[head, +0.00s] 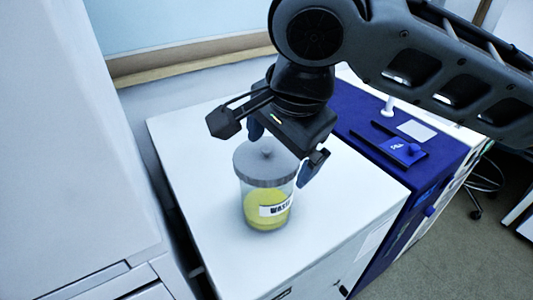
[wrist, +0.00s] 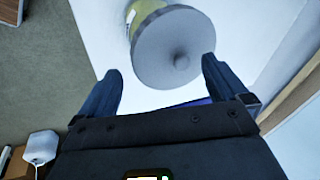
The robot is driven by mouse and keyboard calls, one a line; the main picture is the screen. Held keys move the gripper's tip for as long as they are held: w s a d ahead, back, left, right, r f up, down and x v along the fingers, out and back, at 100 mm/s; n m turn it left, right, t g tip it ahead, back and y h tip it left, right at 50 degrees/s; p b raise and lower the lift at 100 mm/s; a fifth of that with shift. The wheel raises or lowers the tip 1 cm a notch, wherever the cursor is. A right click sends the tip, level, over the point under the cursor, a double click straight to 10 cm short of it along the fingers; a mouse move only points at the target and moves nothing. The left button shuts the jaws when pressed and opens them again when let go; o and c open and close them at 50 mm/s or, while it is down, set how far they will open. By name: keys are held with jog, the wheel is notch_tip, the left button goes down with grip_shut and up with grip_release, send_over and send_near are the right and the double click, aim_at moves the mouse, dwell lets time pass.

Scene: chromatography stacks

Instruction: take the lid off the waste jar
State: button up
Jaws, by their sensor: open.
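The waste jar (head: 266,205) stands upright on a white cabinet top, with clear walls, yellow contents and a white label. Its grey round lid (head: 266,162) with a small knob sits on top of it. In the wrist view the lid (wrist: 172,50) is at the top middle, with its knob facing the camera and part of the jar (wrist: 146,10) behind it. My gripper (head: 282,152) is open and empty, just above and beside the lid. In the wrist view its two fingers (wrist: 160,85) point toward the lid, apart from each other, with the lid beyond and between their tips.
The white cabinet top (head: 345,205) is clear around the jar. A blue unit (head: 440,172) with small items on it stands at the right. A tall white cabinet (head: 65,150) stands close on the left, and a wall is behind.

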jog(key=shift+x, duration=0.9)
jog(key=c, duration=1)
